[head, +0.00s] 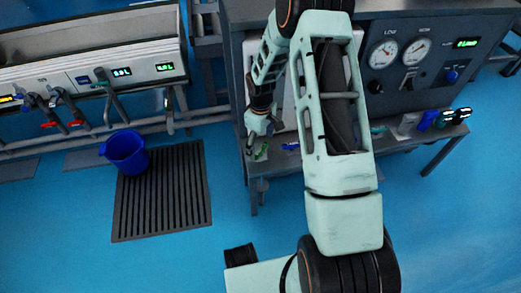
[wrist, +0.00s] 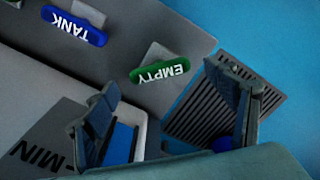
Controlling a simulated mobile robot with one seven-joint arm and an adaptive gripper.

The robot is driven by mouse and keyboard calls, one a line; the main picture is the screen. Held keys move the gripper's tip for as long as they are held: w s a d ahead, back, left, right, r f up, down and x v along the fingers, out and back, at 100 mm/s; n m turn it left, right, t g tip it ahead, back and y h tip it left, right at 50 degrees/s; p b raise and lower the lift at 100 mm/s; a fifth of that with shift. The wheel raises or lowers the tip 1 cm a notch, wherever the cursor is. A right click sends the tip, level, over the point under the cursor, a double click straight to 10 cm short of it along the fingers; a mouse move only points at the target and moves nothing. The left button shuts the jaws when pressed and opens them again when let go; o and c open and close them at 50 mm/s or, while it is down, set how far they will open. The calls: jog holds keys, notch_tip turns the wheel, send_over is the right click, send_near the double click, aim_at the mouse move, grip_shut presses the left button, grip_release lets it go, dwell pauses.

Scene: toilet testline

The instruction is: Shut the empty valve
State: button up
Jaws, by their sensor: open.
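The empty valve has a green handle labelled EMPTY (wrist: 160,72), mounted on a grey surface in the wrist view. In the head view its green handle (head: 262,151) shows small at the left end of the grey bench. My gripper (wrist: 163,84) is open and empty, with one finger to the left of the green handle and the other to its right in the wrist view. Whether the fingers touch the handle cannot be told. In the head view my gripper (head: 259,127) is just above the green handle. A blue handle labelled TANK (wrist: 75,26) sits beside it.
The grey bench (head: 255,170) carries a panel with gauges (head: 400,52). A blue bucket (head: 125,152) stands on a floor grate (head: 160,200) to the left. Blue floor is free in front.

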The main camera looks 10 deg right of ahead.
aim_at(261, 151)
jog(key=shift+f, duration=1.3)
jog(key=c, duration=1.2)
